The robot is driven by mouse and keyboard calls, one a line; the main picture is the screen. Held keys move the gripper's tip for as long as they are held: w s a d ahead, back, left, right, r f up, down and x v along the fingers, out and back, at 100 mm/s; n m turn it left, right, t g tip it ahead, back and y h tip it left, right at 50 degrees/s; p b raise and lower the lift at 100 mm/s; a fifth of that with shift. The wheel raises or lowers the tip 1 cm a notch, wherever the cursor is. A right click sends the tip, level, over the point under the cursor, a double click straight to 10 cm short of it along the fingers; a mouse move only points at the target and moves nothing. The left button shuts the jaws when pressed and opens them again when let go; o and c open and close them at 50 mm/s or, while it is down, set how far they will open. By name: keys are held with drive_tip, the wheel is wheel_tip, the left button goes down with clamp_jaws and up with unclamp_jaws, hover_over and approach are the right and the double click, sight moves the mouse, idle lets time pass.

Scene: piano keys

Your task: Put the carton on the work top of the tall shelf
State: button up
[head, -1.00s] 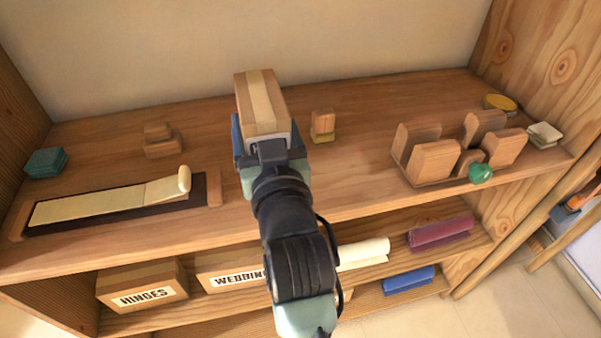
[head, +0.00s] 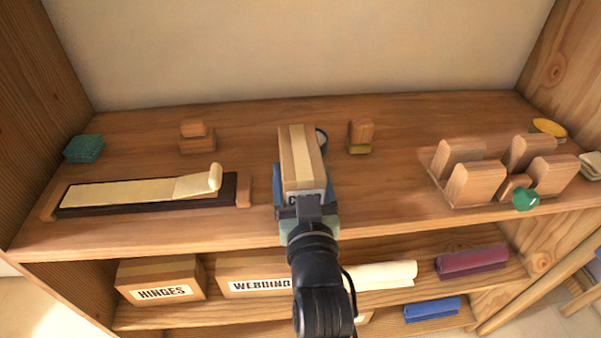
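The carton (head: 297,150) is a brown box with a pale tape strip along its top and a partly hidden label on its near end. It is over the middle of the wooden work top (head: 390,205) of the tall shelf. My gripper (head: 305,196) is at the near end of the carton, with blue finger parts along its sides, and appears shut on it. The carton hides its own underside, so I cannot tell whether it touches the work top.
A dark-based board with a cream strip (head: 140,192) lies left of the carton. A small wooden block (head: 361,136) stands close on the right, with a round dark-rimmed object (head: 321,138) behind the carton. A wooden rack (head: 470,185) stands further right. Labelled boxes (head: 160,278) sit below.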

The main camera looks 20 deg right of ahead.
drive_tip(key=o, duration=1.2)
drive_tip(key=shift+f, duration=0.15)
drive_tip(key=o, duration=0.3)
drive_tip(key=shift+r, duration=0.25)
drive_tip(key=shift+s+f, duration=0.1)
drive_tip(key=shift+s, duration=0.2)
drive_tip(key=v, duration=1.1)
drive_tip(key=shift+s+a+p, duration=0.15)
drive_tip(key=shift+s+p, duration=0.05)
drive_tip(key=shift+p, duration=0.1)
